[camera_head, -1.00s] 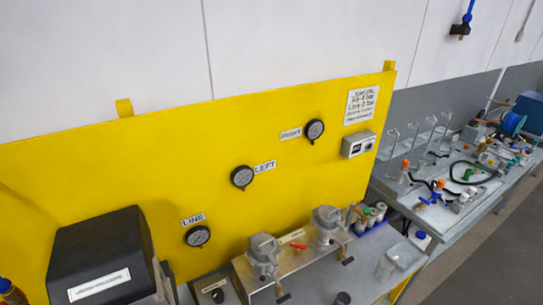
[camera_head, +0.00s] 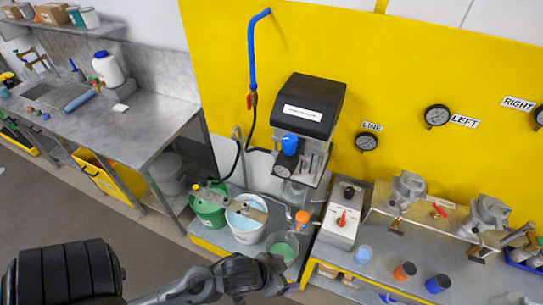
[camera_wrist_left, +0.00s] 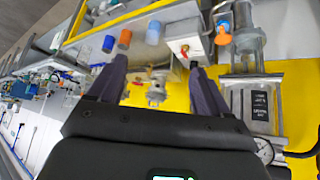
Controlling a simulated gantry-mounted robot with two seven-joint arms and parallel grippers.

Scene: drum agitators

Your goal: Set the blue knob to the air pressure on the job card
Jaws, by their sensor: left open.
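The blue knob (camera_head: 289,143) sits on the front of the black-topped agitator unit (camera_head: 307,105) in the head view. A small round gauge (camera_head: 284,171) is just below it; its reading is too small to tell. I cannot pick out the knob surely in the left wrist view. My left gripper (camera_head: 284,274) is low in front of the bench, below and apart from the knob. The left wrist view shows its two fingers (camera_wrist_left: 160,85) spread with nothing held between them. My right gripper is not in view. The job card is outside the current views.
A control box with a red knob (camera_head: 342,219) stands right of the unit. A green bucket (camera_head: 207,206), a white bucket (camera_head: 246,221), an orange cup (camera_head: 404,271) and a blue cup (camera_head: 438,283) are nearby. A blue air pipe (camera_head: 252,55) runs down the yellow panel.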

